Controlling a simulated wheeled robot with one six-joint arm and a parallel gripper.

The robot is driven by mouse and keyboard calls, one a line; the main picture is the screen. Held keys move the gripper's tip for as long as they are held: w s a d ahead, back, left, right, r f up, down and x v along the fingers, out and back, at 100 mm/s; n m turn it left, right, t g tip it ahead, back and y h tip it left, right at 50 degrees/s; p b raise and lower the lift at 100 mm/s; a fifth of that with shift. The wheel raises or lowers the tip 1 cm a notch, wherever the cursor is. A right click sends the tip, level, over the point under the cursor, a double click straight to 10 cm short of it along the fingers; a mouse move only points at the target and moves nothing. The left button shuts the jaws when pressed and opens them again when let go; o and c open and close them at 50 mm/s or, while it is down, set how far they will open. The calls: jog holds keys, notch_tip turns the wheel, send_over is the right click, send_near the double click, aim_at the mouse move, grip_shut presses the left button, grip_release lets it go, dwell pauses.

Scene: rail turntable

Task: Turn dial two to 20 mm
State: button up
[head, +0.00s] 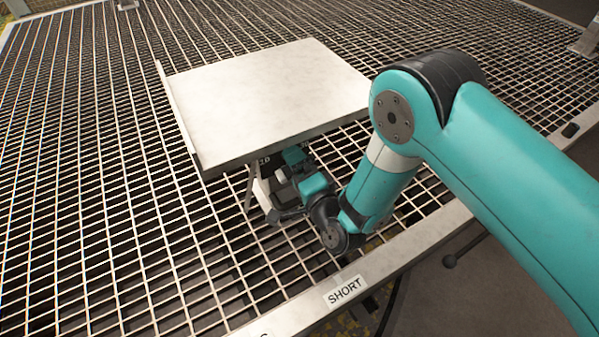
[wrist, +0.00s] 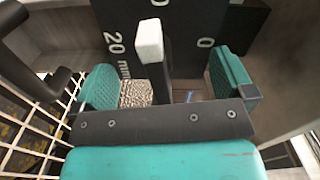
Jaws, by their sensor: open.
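In the wrist view a dark panel (wrist: 185,20) carries the white markings "20 mm" (wrist: 117,55) at left and "0" (wrist: 205,43) at right. A dark lever with a white tip (wrist: 150,42) stands in front of it, between these two markings. I cannot tell which mark it points at, and no dial number shows clearly. My gripper (wrist: 168,82) is open, with teal fingers to the left and right of the lever; contact is not visible. In the head view my gripper (head: 298,172) is low beneath a pale tabletop (head: 260,95), which hides most of the panel.
Metal grating (head: 100,190) surrounds the tabletop. A "SHORT" label (head: 345,290) sits on the front rail. In the wrist view a dark bar-like handle (wrist: 35,65) is at far left, and a dark block (wrist: 240,25) is at upper right.

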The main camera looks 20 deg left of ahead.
jog(key=v, duration=0.8)
jog(key=shift+s+d, duration=0.2)
jog(key=shift+s, duration=0.1)
